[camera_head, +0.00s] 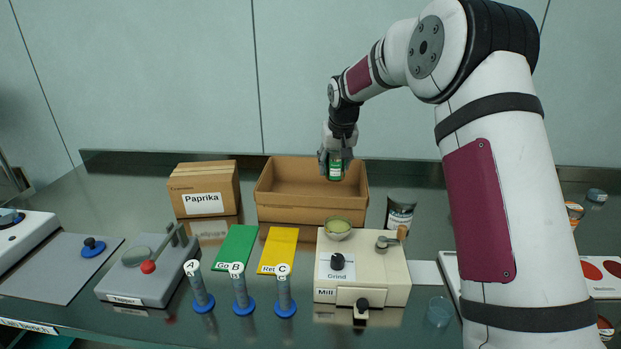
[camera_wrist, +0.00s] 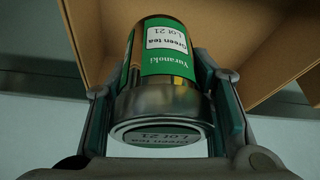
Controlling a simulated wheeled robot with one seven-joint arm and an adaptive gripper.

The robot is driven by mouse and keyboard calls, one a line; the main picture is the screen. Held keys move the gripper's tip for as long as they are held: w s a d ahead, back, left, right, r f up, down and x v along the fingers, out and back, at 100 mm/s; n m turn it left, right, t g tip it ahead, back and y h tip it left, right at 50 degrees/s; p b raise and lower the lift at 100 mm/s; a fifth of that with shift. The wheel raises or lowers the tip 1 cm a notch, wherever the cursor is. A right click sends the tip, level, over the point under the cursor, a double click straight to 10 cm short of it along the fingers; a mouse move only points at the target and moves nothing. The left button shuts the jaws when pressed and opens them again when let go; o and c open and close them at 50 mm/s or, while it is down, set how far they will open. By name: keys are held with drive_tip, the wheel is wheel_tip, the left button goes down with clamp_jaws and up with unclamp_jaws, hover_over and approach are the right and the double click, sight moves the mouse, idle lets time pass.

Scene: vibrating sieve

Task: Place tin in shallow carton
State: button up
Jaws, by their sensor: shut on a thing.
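A green tin (camera_head: 335,168) with a metal lid is held between the fingers of my gripper (camera_head: 336,158). In the wrist view the tin (camera_wrist: 160,75) carries a "Green tea Lot 21" label, and my gripper (camera_wrist: 165,115) is shut on it with a finger on each side. The shallow carton (camera_head: 311,214) is an open brown box at the back of the bench. In the head view the tin overlaps the carton's right part, near its right wall. The carton also shows behind the tin in the wrist view (camera_wrist: 92,30). I cannot tell the tin's exact height above the carton floor.
A closed box labelled Paprika (camera_head: 204,183) stands left of the carton. A dark jar (camera_head: 400,211) stands at its right. In front are a mill (camera_head: 385,275) with a small bowl (camera_head: 338,229), green (camera_head: 236,246) and yellow (camera_head: 278,248) cards, and several blue-based posts.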

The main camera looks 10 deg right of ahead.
drive_tip(key=shift+w+f, duration=0.3)
drive_tip(key=shift+f, duration=0.1)
wheel_tip(320, 180, down, 10)
drive_tip(key=shift+r, duration=0.1)
drive_tip(key=o, duration=1.2)
drive_tip(key=shift+o, duration=0.3)
